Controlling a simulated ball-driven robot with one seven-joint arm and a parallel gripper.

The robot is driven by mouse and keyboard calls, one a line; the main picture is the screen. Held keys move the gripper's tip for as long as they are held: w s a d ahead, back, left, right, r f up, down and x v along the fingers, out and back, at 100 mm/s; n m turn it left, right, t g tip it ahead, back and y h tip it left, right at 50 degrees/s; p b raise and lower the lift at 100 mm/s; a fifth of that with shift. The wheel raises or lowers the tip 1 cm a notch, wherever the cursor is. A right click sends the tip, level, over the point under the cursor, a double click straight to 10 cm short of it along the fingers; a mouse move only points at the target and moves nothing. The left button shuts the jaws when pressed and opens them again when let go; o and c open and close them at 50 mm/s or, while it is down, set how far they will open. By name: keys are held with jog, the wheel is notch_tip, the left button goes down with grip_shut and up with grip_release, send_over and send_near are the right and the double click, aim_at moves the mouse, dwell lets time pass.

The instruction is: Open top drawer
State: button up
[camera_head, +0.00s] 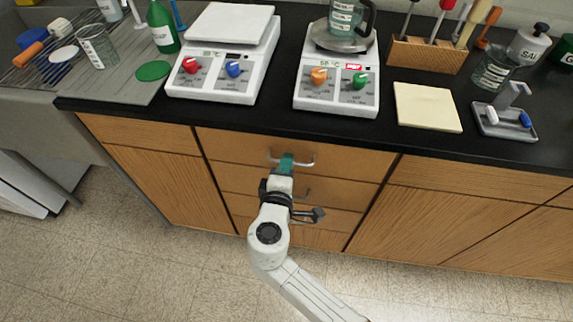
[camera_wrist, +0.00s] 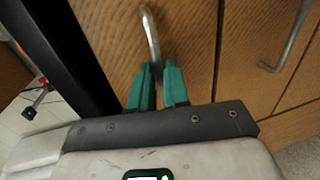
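The top drawer (camera_head: 235,145) has a wooden front below the black counter. It looks flush with the cabinet. Its metal bar handle (camera_head: 304,163) also shows in the wrist view (camera_wrist: 150,32). My gripper (camera_head: 286,159) is at this handle, with its green fingers (camera_wrist: 158,68) on either side of the bar. The gap between the fingers is narrow and the handle's near part runs into it, so they look shut on the handle. The fingers hide part of the bar.
Lower drawers with a second handle (camera_head: 302,193) sit beneath; that handle shows in the wrist view (camera_wrist: 290,40). The counter (camera_head: 270,118) above holds two hotplates or scales (camera_head: 225,55) (camera_head: 338,75), a cream pad (camera_head: 427,107) and glassware. The tiled floor (camera_head: 150,270) in front is clear.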

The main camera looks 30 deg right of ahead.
grip_shut()
jog(key=shift+s+a+f, duration=0.1)
jog(key=shift+s, duration=0.05)
dwell(1.0)
